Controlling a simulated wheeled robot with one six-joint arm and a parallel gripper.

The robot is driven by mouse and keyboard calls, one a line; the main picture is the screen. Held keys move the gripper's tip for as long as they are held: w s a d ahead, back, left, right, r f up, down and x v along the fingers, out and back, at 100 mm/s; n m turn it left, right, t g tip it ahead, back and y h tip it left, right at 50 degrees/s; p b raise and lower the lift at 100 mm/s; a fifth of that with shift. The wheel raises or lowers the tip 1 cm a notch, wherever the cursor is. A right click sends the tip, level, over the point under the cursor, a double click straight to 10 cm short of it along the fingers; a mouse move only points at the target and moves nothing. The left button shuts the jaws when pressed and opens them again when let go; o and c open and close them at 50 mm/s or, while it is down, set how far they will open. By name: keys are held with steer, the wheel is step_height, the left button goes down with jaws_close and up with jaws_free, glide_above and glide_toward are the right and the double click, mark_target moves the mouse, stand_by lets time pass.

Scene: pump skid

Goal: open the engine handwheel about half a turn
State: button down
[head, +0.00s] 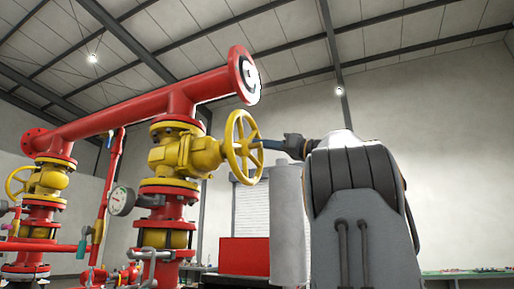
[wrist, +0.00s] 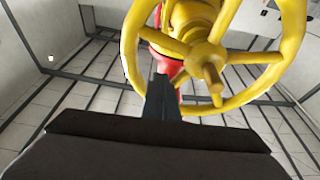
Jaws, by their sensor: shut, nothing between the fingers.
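A yellow spoked handwheel (head: 240,148) stands upright on the right side of a yellow valve body (head: 172,153) in the head view. It fills the upper right of the wrist view (wrist: 207,60), with its hub and spokes facing me. My gripper (head: 261,143) reaches the wheel from the right. In the wrist view my gripper's dark fingers (wrist: 160,88) are shut together, with nothing between them. Their tips overlap the lower left part of the rim, by a gap between spokes. I cannot tell whether they touch the wheel or pass through it.
A red pipe (head: 120,115) with an open flange (head: 244,74) runs above the valve. A pressure gauge (head: 121,201) sits to its left. A second yellow handwheel (head: 18,181) is at the far left. A red box (head: 244,256) stands low behind. The space right of the wheel holds my arm.

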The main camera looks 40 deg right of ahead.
steer(key=b+v, duration=0.3)
steer(key=v, duration=0.3)
steer(key=shift+s+d+f, duration=0.2)
steer(key=shift+f, duration=0.15)
stand_by(0.7)
